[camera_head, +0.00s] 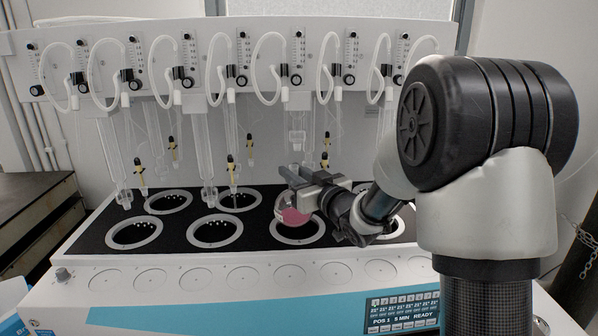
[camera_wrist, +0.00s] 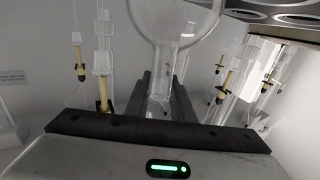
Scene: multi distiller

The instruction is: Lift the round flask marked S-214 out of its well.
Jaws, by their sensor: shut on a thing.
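A clear round flask (camera_head: 293,216) with pink liquid in its bulb is at a front-row well (camera_head: 298,242), right of the middle of the black deck. The bulb overlaps the back of the well's ring; I cannot tell how far it is clear of the well. My gripper (camera_head: 297,180) reaches in from the right and is shut on the flask's neck. In the wrist view, the two dark fingers of my gripper (camera_wrist: 160,98) close around the glass neck, and the clear bulb of the flask (camera_wrist: 172,18) fills the top middle. I see no readable S-214 mark.
Empty ringed wells (camera_head: 215,232) lie to the left on the deck. A white rack (camera_head: 160,60) with hoses and glass tubes stands behind. A glass tube (camera_head: 298,130) hangs close above my gripper. Yellow-and-black fittings (camera_head: 232,163) hang nearby. A display (camera_head: 402,308) reads READY.

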